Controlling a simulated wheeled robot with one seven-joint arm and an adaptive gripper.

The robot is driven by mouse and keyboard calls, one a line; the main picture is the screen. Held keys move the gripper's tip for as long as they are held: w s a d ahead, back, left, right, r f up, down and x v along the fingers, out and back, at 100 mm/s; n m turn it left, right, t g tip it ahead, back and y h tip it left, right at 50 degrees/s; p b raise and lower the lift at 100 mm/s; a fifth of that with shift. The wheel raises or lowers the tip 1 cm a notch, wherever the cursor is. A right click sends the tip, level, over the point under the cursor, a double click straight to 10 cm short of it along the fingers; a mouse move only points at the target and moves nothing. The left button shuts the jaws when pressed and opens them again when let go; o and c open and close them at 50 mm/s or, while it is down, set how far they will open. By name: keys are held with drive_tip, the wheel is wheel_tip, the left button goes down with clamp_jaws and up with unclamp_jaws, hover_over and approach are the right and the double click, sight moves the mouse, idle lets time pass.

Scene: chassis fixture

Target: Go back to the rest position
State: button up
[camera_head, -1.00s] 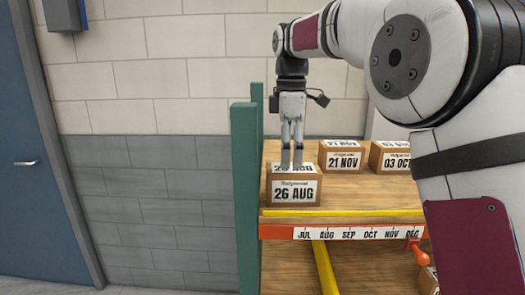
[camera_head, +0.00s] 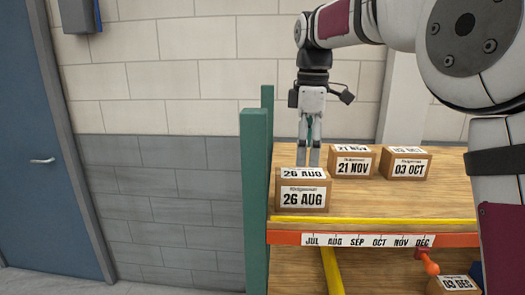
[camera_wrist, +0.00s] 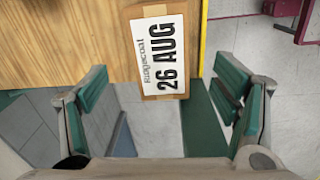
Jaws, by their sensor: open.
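My gripper (camera_head: 308,158) is open and empty, with its fingers pointing down. In the head view its fingertips show just above and behind the top of the 26 AUG box (camera_head: 302,198). That box is brown cardboard with white labels and stands upright at the left front of the shelf's upper deck (camera_head: 400,198). In the wrist view the box (camera_wrist: 148,88) lies ahead of the spread fingers, near the deck's edge, and nothing is between the pads. A clear gap separates the fingers from it there.
The 21 NOV box (camera_head: 351,163) and 03 OCT box (camera_head: 406,165) stand farther back on the deck. A green post (camera_head: 256,200) rises at the left. A month strip (camera_head: 367,241) runs along the front edge. A 03 DEC box (camera_head: 455,284) is lower right. Floor space is left.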

drive_tip(key=s+d+m+t+b, duration=0.1)
drive_tip(key=s+d+m, duration=0.25)
drive_tip(key=s, duration=0.35)
drive_tip(key=s+d+m+t+b, duration=0.1)
drive_tip(key=s+d+m+t, duration=0.15)
drive_tip(key=s+m, duration=0.35)
drive_tip(key=s+d+f+m+t+b, duration=0.1)
drive_tip(key=s+d+f+m+b, duration=0.1)
drive_tip(key=s+f+m, duration=0.4)
drive_tip(key=s+d+f, duration=0.1)
drive_tip(key=s+f, duration=0.4)
drive_tip(key=s, duration=0.1)
drive_tip(key=shift+s+m+t, duration=0.15)
drive_tip(key=shift+m+t, duration=0.2)
drive_tip(key=shift+d, duration=0.1)
